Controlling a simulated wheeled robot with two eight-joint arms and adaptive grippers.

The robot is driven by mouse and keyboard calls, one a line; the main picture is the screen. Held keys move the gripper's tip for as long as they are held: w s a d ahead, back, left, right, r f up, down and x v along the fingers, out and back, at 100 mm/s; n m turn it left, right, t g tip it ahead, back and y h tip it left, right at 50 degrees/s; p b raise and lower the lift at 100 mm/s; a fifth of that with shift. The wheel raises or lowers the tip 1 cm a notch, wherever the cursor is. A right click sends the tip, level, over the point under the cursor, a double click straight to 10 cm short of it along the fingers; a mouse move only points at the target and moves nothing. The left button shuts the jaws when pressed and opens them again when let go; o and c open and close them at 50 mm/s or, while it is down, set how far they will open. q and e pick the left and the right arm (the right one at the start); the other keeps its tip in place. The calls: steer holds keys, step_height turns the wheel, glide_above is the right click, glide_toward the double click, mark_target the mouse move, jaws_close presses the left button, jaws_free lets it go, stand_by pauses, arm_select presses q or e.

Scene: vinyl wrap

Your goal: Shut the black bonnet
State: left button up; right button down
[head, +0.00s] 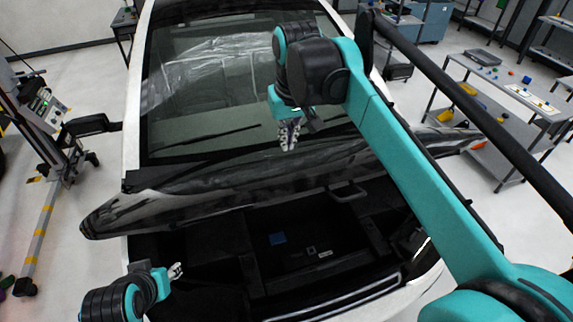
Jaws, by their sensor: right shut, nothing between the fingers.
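The black bonnet (220,190) is raised over the front of the white car and is seen nearly edge-on, as a long glossy band below the windscreen. The engine bay (300,245) lies open and dark below it. My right gripper (289,147) is shut and empty, pointing down by the bonnet's upper edge near its middle; I cannot tell whether it touches. My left gripper (177,271) is low at the left, over the left front of the bay and below the bonnet. Its fingers are too small to read.
The windscreen (200,100) with wipers is behind the bonnet. A wheeled equipment stand (45,125) is at the left. Grey tables (500,90) with small coloured items stand at the right. My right arm and a dark bar cross the right side.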

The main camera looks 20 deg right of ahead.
steer(key=p, duration=0.1)
glide_above(287, 190)
steer(key=s+x, duration=0.2)
steer(key=x, duration=0.7)
arm_select(q)
steer(key=shift+r+p, duration=0.4)
steer(key=shift+r, duration=0.5)
arm_select(e)
steer(key=shift+s+x, duration=0.2)
steer(key=shift+x, duration=0.95)
steer(key=shift+s+x, duration=0.15)
steer(key=shift+x, duration=1)
steer(key=shift+f, duration=0.1)
